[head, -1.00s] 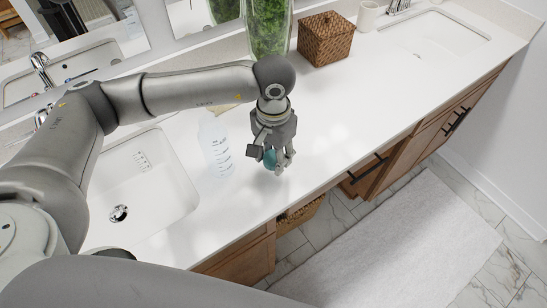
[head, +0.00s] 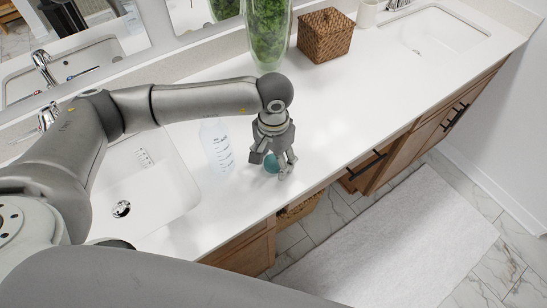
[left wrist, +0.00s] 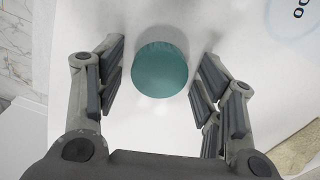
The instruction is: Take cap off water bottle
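The water bottle (head: 217,145) is clear with dark markings and stands upright on the white counter beside the left sink. Part of it shows at the upper right of the left wrist view (left wrist: 296,16). The round teal cap (head: 271,163) is apart from the bottle, to its right in the head view. My left gripper (head: 279,168) points down over the cap and is open. In the left wrist view the cap (left wrist: 160,68) sits between the spread fingers, with a gap on each side. It appears to rest on the counter. My right gripper is not in view.
A left sink (head: 125,190) lies left of the bottle. A tall glass vase of greenery (head: 267,35) and a brown woven box (head: 325,36) stand at the back. The counter (head: 350,100) right of my gripper is clear; its front edge is close.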

